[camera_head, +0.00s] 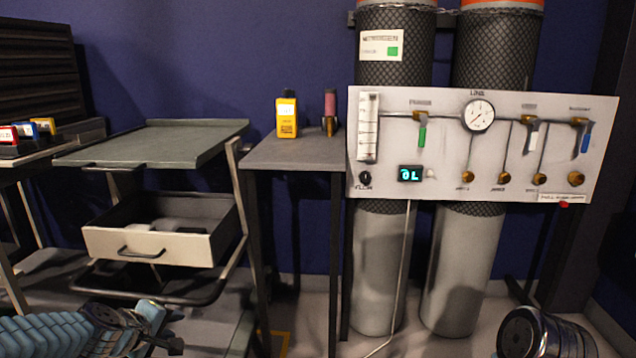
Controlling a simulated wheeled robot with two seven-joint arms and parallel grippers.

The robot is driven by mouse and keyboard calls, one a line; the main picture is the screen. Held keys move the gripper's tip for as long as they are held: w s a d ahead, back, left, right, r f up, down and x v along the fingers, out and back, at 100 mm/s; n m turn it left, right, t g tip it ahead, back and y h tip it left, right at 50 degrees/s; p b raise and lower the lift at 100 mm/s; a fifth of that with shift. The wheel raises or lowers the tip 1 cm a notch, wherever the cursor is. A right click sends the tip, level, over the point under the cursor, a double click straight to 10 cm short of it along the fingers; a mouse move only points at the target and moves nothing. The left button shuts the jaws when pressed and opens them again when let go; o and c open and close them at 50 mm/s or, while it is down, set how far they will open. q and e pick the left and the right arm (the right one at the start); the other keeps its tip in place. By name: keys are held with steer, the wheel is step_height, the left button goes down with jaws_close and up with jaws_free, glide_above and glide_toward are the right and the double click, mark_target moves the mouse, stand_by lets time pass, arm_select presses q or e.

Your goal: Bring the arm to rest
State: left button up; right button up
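My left arm comes in from the bottom left corner, with a ribbed light-blue sleeve. Its gripper (158,330) is low in the picture, in front of the cart and below its open drawer. I see dark linkage parts and a light-blue piece at its end. The view is too small and dark to tell how far apart the fingers are. I see no object held in it. My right gripper is not in view.
A grey cart (155,140) has an open drawer (150,245). A small table (295,153) holds a yellow meter (287,117) and a dark-red handled tool (330,108). A valve panel (450,145) fronts two tall cylinders. A metallic drum-like object (545,335) is at bottom right.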

arm_select(q)
steer(key=s+d+f+m+g+h, duration=0.1)
steer(key=s+d+f+m+g, duration=0.2)
steer(key=f, duration=0.7)
steer(key=s+d+f+m+g, duration=0.2)
steer(key=s+d+f, duration=0.35)
steer(key=f, duration=0.45)
steer(key=s+d+f+m+g+h, duration=0.1)
steer(key=s+d+f+m+g, duration=0.25)
steer(key=f, duration=0.55)
steer(key=s+d+f+m+p, duration=0.1)
steer(key=s+d+f, duration=0.2)
steer(key=s, duration=0.2)
steer(key=s+d+f+m, duration=0.1)
steer(key=s+d+f, duration=0.1)
steer(key=s+d, duration=0.25)
step_height(320, 180, up, 11)
steer(key=p, duration=1.1)
steer(key=shift+s+a+g+h+p, duration=0.15)
steer(key=shift+a+g+h+p, duration=0.15)
steer(key=shift+g+h+p, duration=0.1)
